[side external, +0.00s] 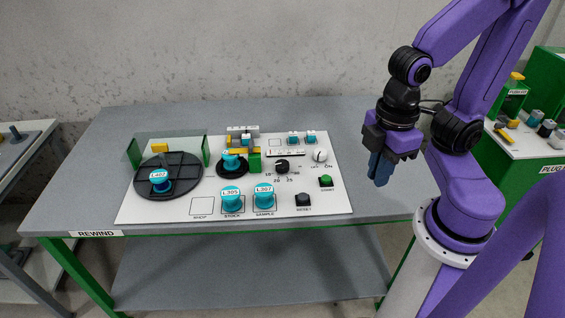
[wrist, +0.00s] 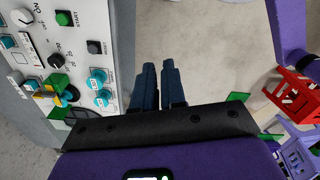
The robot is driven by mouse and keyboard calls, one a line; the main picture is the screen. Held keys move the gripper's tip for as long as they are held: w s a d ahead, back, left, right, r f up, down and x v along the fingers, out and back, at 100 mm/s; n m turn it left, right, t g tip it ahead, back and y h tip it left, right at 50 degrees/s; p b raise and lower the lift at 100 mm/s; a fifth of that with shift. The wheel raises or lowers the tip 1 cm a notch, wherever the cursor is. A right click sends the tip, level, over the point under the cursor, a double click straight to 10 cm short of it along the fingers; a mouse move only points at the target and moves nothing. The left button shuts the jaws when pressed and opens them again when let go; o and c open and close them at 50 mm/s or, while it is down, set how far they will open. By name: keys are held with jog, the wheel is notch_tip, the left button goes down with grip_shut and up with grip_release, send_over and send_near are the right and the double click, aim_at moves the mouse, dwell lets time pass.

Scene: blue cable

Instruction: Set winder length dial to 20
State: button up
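The length dial (side external: 282,166) is a black round knob on the white panel, with numbers including 20 and 25 printed below it. Its pointer is too small to read. In the wrist view a dark knob, apparently the dial (wrist: 56,61), shows at the left. My gripper (side external: 379,182) hangs to the right of the panel, above the table's right end, pointing down and well apart from the dial. In the wrist view its two dark blue fingers (wrist: 158,66) are close together with a narrow gap. Nothing shows between them.
The panel (side external: 130,210) also holds a white ON knob (side external: 320,156), a green START button (side external: 326,181), a black RESET button (side external: 303,200), teal spools (side external: 232,198) and a dark turntable (side external: 185,185). A clear upright guard stands at the turntable. Space above the dial is free.

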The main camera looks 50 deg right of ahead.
jog(key=o, duration=0.5)
jog(key=shift+w+a, duration=0.1)
jog(key=shift+w, duration=0.1)
jog(key=o, duration=0.5)
jog(key=shift+w+a+m, duration=0.2)
jog(key=shift+w+m, duration=0.3)
jog(key=w+a+m, duration=0.2)
jog(key=w+m, duration=0.4)
jog(key=w, duration=0.3)
jog(key=m, duration=1.7)
send_over(282, 162)
notch_tip(282, 162, down, 7)
notch_tip(282, 162, down, 17)
jog(key=shift+s+r, duration=0.1)
jog(key=shift+c, duration=0.4)
jog(key=c, duration=1)
